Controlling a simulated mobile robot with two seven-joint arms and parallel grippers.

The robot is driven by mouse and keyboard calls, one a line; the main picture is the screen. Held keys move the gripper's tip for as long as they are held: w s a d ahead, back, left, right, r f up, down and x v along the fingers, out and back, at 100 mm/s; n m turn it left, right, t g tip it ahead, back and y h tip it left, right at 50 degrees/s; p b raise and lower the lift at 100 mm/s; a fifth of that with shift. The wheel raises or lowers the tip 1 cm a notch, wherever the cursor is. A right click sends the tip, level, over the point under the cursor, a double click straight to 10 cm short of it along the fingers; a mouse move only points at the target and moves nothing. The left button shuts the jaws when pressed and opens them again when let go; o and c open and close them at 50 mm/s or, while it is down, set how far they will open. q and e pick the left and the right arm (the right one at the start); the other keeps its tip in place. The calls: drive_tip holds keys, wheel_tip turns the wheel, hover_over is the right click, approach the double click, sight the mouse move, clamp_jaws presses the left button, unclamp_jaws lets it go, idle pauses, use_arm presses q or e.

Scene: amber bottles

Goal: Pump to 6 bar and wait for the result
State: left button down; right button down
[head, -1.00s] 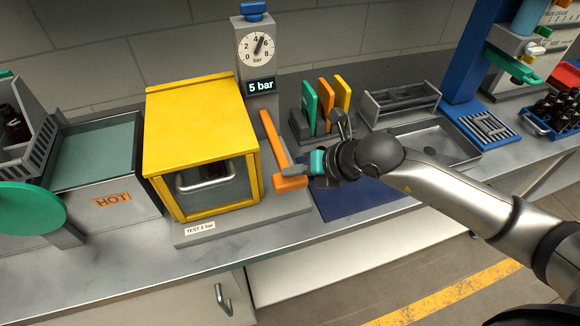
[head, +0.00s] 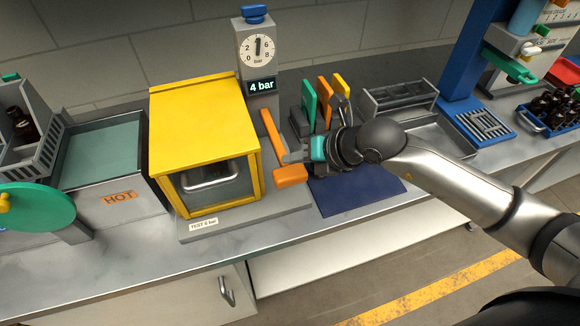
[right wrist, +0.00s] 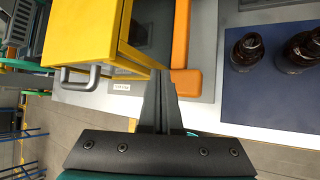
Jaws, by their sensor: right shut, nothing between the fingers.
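The yellow test cabinet (head: 200,115) stands on a grey base labelled TEST 6 bar (head: 203,224); its windowed front with a metal handle (head: 210,178) looks shut. Behind it, a grey post carries the dial gauge (head: 258,49), needle near upright, and a display (head: 262,86) reading 4 bar. The orange lever (head: 274,137) has a block-like end (head: 290,175) at the cabinet's right. My right gripper (head: 289,157) is shut and empty, close beside the lever's end; contact is unclear. In the right wrist view its fingers (right wrist: 160,100) lie just below the orange lever (right wrist: 181,40).
A blue mat (head: 350,192) lies right of the base, with two brown bottles (right wrist: 250,50) on it in the wrist view. Green and orange upright plates (head: 309,103) and a grey rack (head: 400,97) stand behind. The HOT bath (head: 100,165) is left.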

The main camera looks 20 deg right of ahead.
drive_tip(key=shift+r+p, duration=1.25)
drive_tip(key=shift+r, duration=0.65)
drive_tip(key=shift+f, duration=0.1)
